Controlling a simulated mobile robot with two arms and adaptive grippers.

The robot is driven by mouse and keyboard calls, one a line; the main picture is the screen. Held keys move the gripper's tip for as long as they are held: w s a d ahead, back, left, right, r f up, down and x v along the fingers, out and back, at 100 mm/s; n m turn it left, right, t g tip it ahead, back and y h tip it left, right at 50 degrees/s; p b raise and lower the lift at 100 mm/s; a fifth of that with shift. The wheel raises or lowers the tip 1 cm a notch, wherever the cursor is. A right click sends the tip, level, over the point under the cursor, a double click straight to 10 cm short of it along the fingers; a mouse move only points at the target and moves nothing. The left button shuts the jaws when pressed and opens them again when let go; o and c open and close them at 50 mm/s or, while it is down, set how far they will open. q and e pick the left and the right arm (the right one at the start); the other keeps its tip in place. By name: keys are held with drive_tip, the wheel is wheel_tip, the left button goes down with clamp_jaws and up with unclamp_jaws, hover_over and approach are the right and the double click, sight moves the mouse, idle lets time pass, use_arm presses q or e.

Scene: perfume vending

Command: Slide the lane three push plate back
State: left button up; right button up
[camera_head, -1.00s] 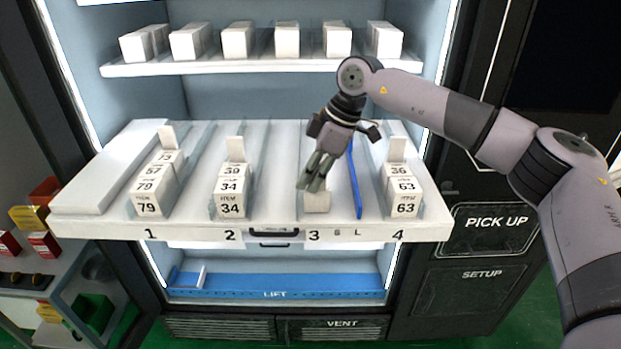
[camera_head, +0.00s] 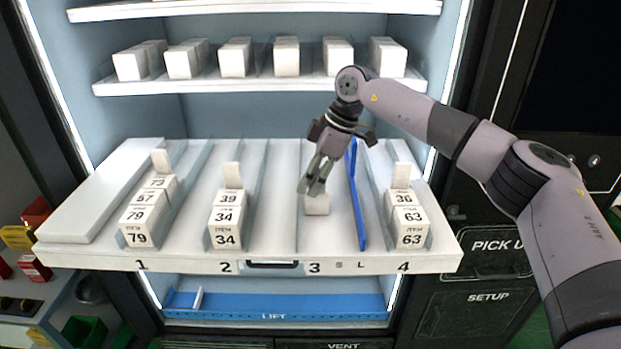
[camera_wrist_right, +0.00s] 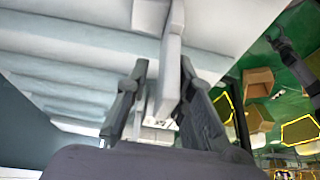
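The lane three push plate (camera_head: 316,205) is a small white block in the lane above the label 3. It stands back from the tray's front lip, with bare lane floor in front of it. My right gripper (camera_head: 312,188) reaches down from above, with its fingertips at the top of the plate. In the right wrist view my right gripper (camera_wrist_right: 165,62) has its fingers apart, with a pale upright plate (camera_wrist_right: 168,85) between them. The right finger looks close to it and a gap shows on the left; contact is unclear. My left gripper is out of view.
A thin blue divider (camera_head: 355,200) stands right of lane three. Stacks of white numbered boxes (camera_head: 227,219) fill the fronts of lanes one, two and four. A shelf (camera_head: 260,83) with white boxes is above and behind. The blue lift tray (camera_head: 275,302) lies below.

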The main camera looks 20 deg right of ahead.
drive_tip(key=shift+o, duration=0.6)
drive_tip(key=shift+w+d, duration=0.1)
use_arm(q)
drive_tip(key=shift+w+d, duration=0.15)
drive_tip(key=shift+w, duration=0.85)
use_arm(e)
drive_tip(key=v, duration=1.2)
drive_tip(key=shift+f, duration=0.1)
